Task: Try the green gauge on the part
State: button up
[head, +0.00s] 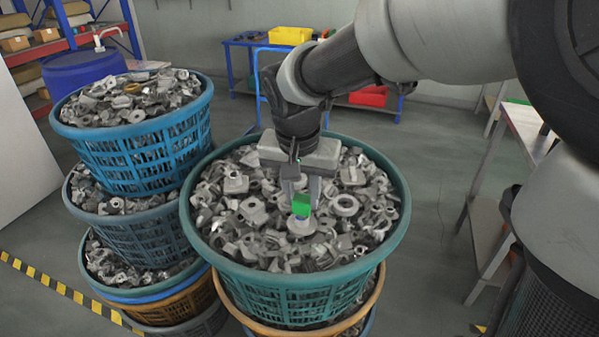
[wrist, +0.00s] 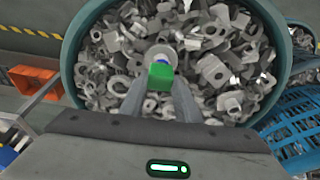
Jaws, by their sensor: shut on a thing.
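My gripper (head: 301,200) is shut on the green gauge (head: 301,205) and points down over the near teal basket (head: 200,222). The gauge shows as a green block with a short blue section below it. In the wrist view the gauge (wrist: 160,76) sits between my fingertips (wrist: 160,90). A round, flanged grey metal part (head: 301,226) lies right under the gauge; it also shows in the wrist view (wrist: 162,52). The gauge's lower end meets or overlaps the part's middle. I cannot tell whether it is inside a hole or only above it.
Loose grey castings (head: 255,212) fill the teal basket around the part. A stack of blue baskets (head: 140,160) with castings stands close at the left. A blue drum (head: 80,75) is behind it. A bench (head: 525,125) stands at the right, with clear floor between.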

jog(key=shift+r+p, duration=1.1)
jog(key=shift+r, duration=0.6)
jog(key=shift+r+p, duration=1.45)
jog(key=shift+r, duration=0.55)
